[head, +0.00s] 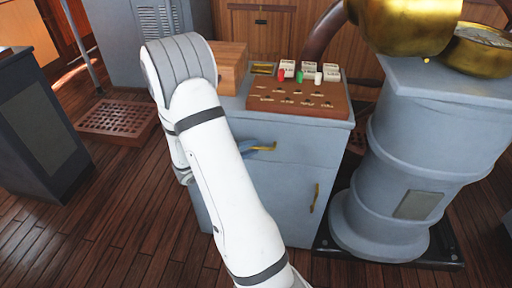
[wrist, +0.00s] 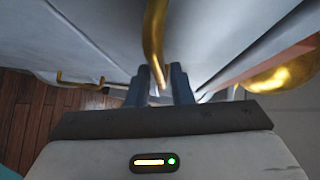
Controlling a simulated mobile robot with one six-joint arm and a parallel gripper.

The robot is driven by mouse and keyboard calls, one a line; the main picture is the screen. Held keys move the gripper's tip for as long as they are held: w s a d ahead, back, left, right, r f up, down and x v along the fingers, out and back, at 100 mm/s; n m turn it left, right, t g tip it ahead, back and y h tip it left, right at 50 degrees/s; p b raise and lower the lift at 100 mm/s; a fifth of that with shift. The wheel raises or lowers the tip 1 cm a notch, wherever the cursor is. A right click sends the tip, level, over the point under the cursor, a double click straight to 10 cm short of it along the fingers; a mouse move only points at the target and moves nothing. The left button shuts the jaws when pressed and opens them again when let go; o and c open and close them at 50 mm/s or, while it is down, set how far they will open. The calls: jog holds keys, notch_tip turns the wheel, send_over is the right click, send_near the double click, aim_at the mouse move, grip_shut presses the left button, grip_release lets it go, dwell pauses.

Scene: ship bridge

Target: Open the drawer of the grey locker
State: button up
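The grey locker (head: 285,179) stands in the middle of the head view, with a drawer (head: 305,145) at the top and a door below. The drawer front looks flush with the locker. In the wrist view the handle (wrist: 154,38) runs down between the two fingers of my gripper (wrist: 160,76). The fingers stand close on either side of it, with little gap, and appear shut on it.
A brown switch panel (head: 297,103) and a wooden box (head: 230,66) sit on the locker top. The door has its own brass handle (head: 315,198). A grey pedestal (head: 390,170) stands close on the right, a dark cabinet (head: 42,135) at left. Wooden floor at left front is free.

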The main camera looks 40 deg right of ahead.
jog(key=shift+s+d+f, duration=0.1)
jog(key=shift+d, duration=0.65)
jog(key=shift+c, duration=0.6)
grip_shut()
